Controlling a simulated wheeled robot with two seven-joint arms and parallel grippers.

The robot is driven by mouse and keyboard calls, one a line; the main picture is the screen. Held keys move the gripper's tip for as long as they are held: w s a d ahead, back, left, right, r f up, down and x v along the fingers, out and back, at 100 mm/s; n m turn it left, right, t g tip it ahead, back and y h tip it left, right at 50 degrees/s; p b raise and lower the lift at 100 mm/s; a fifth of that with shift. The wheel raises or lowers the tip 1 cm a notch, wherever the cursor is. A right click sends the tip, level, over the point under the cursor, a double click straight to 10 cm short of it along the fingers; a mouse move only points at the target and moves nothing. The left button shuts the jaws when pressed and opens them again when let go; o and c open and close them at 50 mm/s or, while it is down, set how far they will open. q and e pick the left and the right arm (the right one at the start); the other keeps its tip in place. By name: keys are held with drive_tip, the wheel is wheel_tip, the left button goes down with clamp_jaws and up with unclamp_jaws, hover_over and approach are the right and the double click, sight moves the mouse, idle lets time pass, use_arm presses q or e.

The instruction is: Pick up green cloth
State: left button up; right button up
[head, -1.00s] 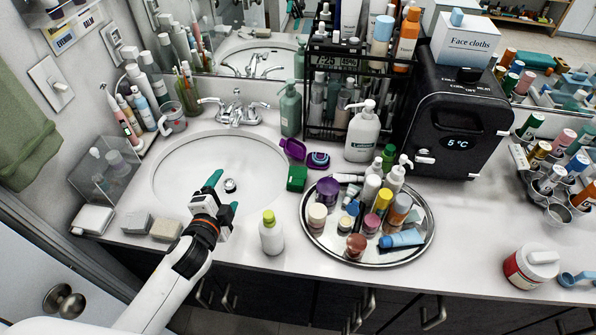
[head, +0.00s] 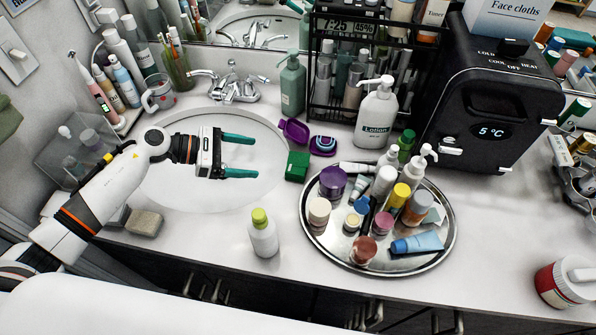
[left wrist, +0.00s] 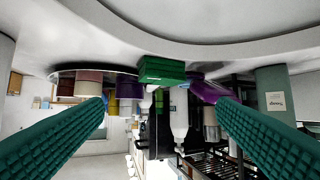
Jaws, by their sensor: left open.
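A small dark green block, which looks like a folded green cloth (head: 298,166), lies on the counter between the sink and the round tray. In the left wrist view the green cloth (left wrist: 162,70) shows layered edges and sits midway between the fingers, beyond their tips. My left gripper (head: 257,156) is over the sink basin, pointing right toward the cloth, with its teal fingers apart and nothing between them. A gap remains between fingertips and cloth. A green towel (head: 8,117) hangs at the far left edge, mostly cut off. My right gripper is out of view.
A purple open case (head: 296,131) and a purple-blue round item (head: 322,146) lie just behind and beside the cloth. The mirrored tray (head: 345,257), crowded with bottles, is close on its right. A green-capped white bottle (head: 264,238) stands in front. The faucet (head: 233,88) is behind the basin.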

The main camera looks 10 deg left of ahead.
sight(294, 164)
use_arm(q)
drive_tip(key=x, duration=0.8)
drive_tip(key=p+x, duration=0.1)
drive_tip(key=x, duration=0.3)
drive_tip(key=shift+f, duration=0.35)
drive_tip(key=shift+a, duration=0.1)
drive_tip(key=c, duration=0.6)
